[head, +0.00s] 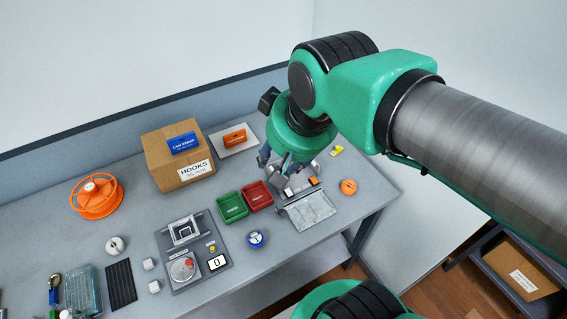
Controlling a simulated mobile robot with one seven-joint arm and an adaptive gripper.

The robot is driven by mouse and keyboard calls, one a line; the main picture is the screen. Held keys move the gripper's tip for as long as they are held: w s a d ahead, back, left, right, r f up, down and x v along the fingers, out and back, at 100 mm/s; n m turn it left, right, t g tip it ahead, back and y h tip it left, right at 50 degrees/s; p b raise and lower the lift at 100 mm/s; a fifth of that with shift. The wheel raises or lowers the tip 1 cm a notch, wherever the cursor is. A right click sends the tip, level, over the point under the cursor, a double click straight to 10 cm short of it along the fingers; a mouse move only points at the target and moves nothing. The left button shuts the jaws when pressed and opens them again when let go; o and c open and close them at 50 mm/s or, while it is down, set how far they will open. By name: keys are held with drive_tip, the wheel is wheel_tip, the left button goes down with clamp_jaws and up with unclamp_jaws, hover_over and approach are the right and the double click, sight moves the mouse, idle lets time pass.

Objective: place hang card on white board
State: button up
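A white board (219,148) lies flat on the bench behind my gripper, right of the cardboard box. An orange card (235,136) with dark print rests on it. A blue card (184,144) with white lettering lies on top of the box. I cannot tell which of them is the hang card. My gripper (276,166) points down over the bench, just behind a grey metal fixture (309,210). My wrist covers part of it, and its fingertips are small and unclear. I cannot tell whether it is open or holds anything.
The cardboard box (163,162) labelled HOOKS stands at the back. Green (232,207) and red (258,196) trays sit left of the fixture.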

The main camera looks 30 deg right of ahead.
drive_tip(key=shift+s+f+n, duration=0.25)
drive_tip(key=shift+s+f, duration=0.1)
drive_tip(key=shift+s, duration=0.4)
drive_tip(key=shift+s+f+n, duration=0.25)
drive_tip(key=shift+s+f, duration=0.05)
drive_tip(key=shift+s, duration=0.45)
